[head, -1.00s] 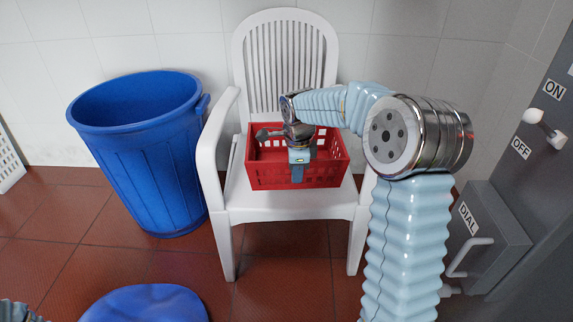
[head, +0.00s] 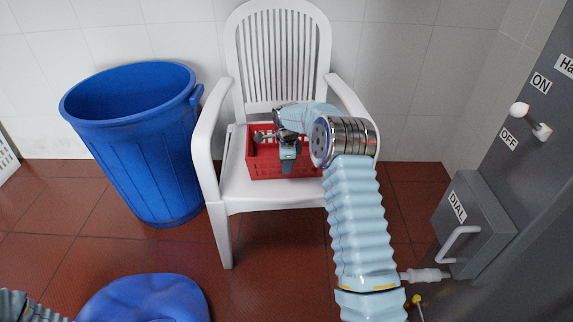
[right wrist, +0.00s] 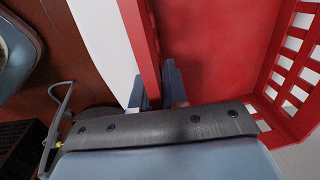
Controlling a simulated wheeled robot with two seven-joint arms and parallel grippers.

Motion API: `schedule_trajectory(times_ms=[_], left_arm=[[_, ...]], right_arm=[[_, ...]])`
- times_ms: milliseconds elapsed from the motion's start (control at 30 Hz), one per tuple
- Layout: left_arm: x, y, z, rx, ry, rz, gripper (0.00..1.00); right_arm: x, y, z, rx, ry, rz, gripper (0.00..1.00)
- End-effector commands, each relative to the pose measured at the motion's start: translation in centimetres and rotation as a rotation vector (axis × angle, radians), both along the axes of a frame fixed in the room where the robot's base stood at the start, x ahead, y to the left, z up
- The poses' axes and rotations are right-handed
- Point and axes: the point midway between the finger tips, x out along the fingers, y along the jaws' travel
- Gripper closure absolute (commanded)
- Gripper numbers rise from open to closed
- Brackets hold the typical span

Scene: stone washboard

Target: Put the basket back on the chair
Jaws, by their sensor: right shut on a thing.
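The red slatted basket (head: 262,170) is over the seat of the white plastic chair (head: 238,192), between the armrests and upright. Its bottom looks to be on or just above the seat; I cannot tell which. My right gripper (head: 287,158) is shut on the basket's front wall. In the right wrist view, the fingers (right wrist: 156,90) straddle the red wall of the basket (right wrist: 212,50). My right arm hides the basket's right end and part of the seat. Only a bit of my left arm shows at the lower left corner of the head view; its gripper is outside the picture.
A large blue bin (head: 140,150) stands left of the chair. A blue rounded object (head: 145,298) is on the floor in front. A grey panel with switches and a dial box (head: 470,225) stands at the right. Tiled wall (head: 410,60) is behind the chair.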

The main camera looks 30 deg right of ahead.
Motion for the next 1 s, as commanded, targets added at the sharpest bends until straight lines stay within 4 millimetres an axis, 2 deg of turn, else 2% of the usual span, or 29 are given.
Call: schedule_trajectory(times_ms=[333, 367, 500, 800, 900, 1000], left_arm=[[0.0, 0.0, -0.3, 0.0, 0.0, 0.0, 0.62], [0.0, 0.0, -0.3, 0.0, 0.0, 0.0, 0.62], [0.0, 0.0, -0.2, 0.0, 0.0, 0.0, 0.62], [0.0, 0.0, 0.0, 0.0, 0.0, 0.0, 0.62], [0.0, 0.0, 0.0, 0.0, 0.0, 0.0, 0.62], [0.0, 0.0, -0.1, 0.0, 0.0, 0.0, 0.62]], right_arm=[[0.1, 0.0, -0.4, -0.001, -0.003, 0.001, 1.0], [0.0, 0.0, -0.3, 0.0, -0.002, 0.001, 0.84], [0.0, 0.0, -0.3, 0.0, -0.002, 0.001, 0.63], [0.0, 0.0, -0.1, 0.0, -0.002, 0.0, 0.62], [0.0, 0.1, 0.7, -0.001, -0.004, 0.0, 0.62], [-0.1, 0.2, 2.5, -0.001, -0.006, 0.001, 0.62]])
